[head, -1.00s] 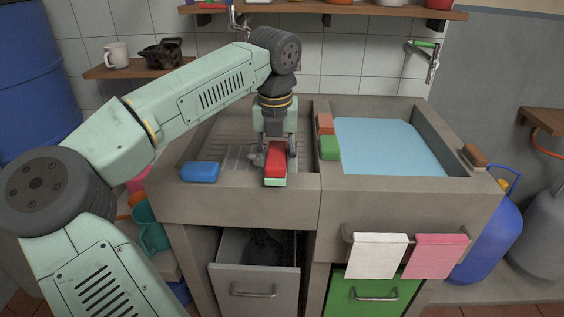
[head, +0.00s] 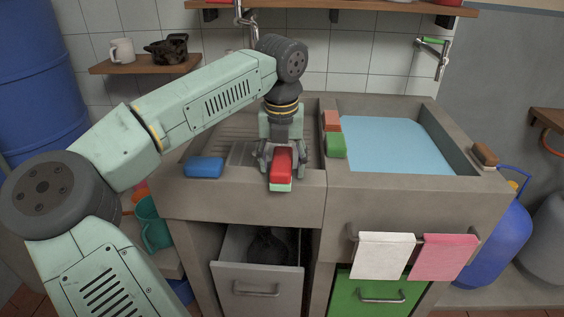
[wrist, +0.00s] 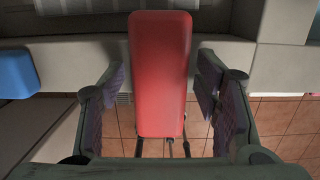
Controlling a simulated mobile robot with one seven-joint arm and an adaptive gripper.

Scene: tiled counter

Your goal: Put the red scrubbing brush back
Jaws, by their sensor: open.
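The red scrubbing brush (head: 281,163) has a red top and a pale green underside. It is at the front edge of the drainboard, left of the basin. In the wrist view the brush (wrist: 160,75) runs lengthwise down the middle of the picture. My gripper (head: 283,172) is open, pointing down at the brush, with one finger on each side of it. In the wrist view a gap shows between the brush and both fingers. The gripper partly hides the brush's far end in the head view.
A blue block (head: 204,167) lies to the left on the same rim. Red (head: 331,120) and green (head: 335,145) blocks sit on the divider beside the water-filled basin (head: 390,145). A brown brush (head: 485,154) lies on the right rim. A grey drawer (head: 258,280) stands open below.

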